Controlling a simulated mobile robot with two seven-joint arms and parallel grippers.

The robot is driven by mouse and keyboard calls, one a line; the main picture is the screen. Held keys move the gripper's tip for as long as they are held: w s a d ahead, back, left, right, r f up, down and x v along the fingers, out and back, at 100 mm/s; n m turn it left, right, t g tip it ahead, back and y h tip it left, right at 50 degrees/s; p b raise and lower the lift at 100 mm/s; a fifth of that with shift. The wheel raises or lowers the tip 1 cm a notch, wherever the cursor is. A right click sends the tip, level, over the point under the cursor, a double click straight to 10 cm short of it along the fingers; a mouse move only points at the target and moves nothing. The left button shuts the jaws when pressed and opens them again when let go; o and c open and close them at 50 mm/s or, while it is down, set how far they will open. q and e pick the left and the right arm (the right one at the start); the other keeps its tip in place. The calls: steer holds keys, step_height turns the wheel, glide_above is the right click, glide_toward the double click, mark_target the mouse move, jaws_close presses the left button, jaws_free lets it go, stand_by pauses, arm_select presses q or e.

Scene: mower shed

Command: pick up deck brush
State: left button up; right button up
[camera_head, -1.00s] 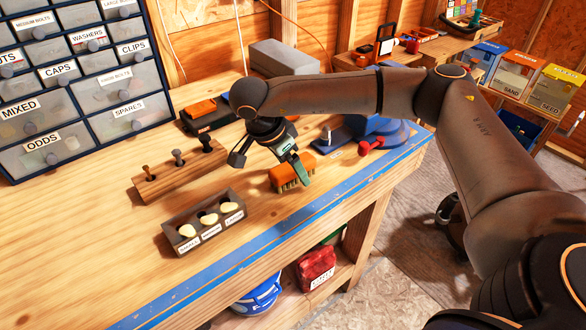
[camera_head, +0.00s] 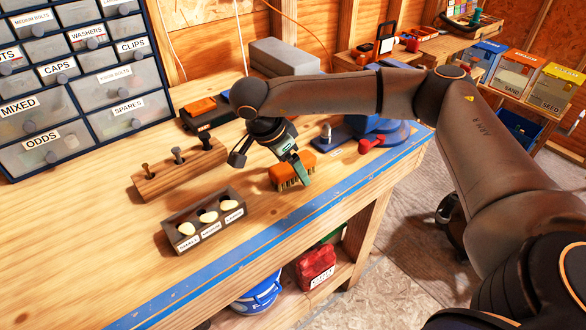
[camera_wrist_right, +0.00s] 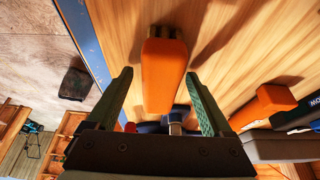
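The deck brush is an orange block with bristles under it (camera_head: 288,174), resting on the wooden workbench near its blue front edge. My right gripper (camera_head: 291,163) is down at the brush, with one green finger in front of its right end. In the right wrist view, the orange brush top (camera_wrist_right: 163,75) lies between the two green fingers of the right gripper (camera_wrist_right: 159,82). The fingers are apart, with a visible gap on each side of the brush. My left gripper is not in view.
A dark tray with pale pieces (camera_head: 176,219) and a wooden block with bolts (camera_head: 149,183) stand left of the brush. A blue vise-like tool with a red knob (camera_head: 366,146) is to its right. A dark case with an orange top (camera_head: 188,116) is behind.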

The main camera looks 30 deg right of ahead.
jaws_close()
stand_by(0.5)
steer(key=shift+r, duration=0.1)
